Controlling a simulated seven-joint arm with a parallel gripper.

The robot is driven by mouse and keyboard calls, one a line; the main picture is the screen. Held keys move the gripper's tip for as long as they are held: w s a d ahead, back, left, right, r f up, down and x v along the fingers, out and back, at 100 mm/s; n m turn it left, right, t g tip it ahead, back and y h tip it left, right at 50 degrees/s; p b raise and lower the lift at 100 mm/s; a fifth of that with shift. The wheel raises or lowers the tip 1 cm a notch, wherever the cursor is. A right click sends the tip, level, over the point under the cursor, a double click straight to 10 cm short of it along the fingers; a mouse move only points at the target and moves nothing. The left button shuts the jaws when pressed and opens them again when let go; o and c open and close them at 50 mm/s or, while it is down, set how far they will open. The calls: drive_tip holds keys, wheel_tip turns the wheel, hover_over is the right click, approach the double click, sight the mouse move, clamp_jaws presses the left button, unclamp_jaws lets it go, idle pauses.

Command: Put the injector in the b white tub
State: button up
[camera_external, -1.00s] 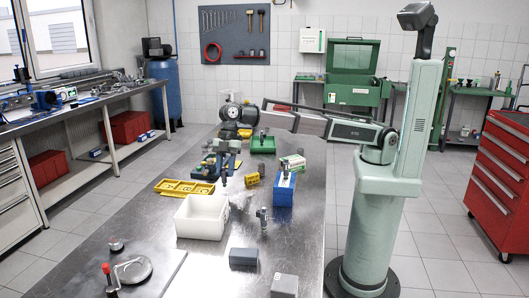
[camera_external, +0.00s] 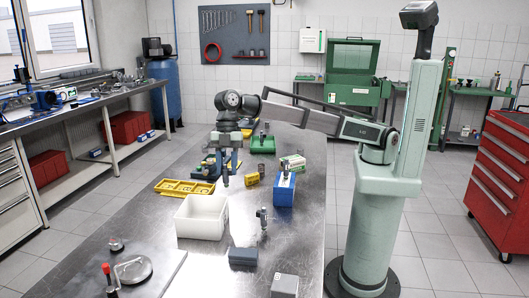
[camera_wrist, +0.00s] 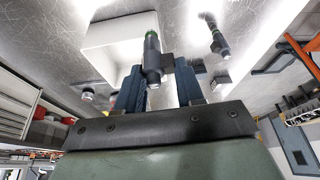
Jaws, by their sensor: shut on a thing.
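The white tub (camera_external: 200,219) stands open on the steel bench, left of its middle. In the wrist view its pale wall (camera_wrist: 100,35) shows behind my gripper (camera_wrist: 158,80). My gripper (camera_external: 226,165) is shut on a dark, slim injector with a green ring (camera_wrist: 152,58). I see no letter on the tub.
A yellow tray (camera_external: 184,188) lies behind the tub, a blue box (camera_external: 284,190) to the right. A round metal piece (camera_external: 132,269) is at front left.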

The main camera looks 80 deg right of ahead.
sight(202, 203)
drive_tip(key=shift+w+a+m, duration=0.8)
drive_tip(key=shift+w+a, duration=1.8)
drive_tip(key=shift+a, duration=2)
drive_tip(key=shift+t, duration=0.4)
drive_tip(key=shift+f, duration=4.3)
drive_tip(key=shift+f, duration=0.2)
drive_tip(key=o, duration=1)
drive_tip(key=shift+o, duration=0.2)
drive_tip(key=v, duration=1.2)
drive_tip(key=shift+d+r, duration=0.15)
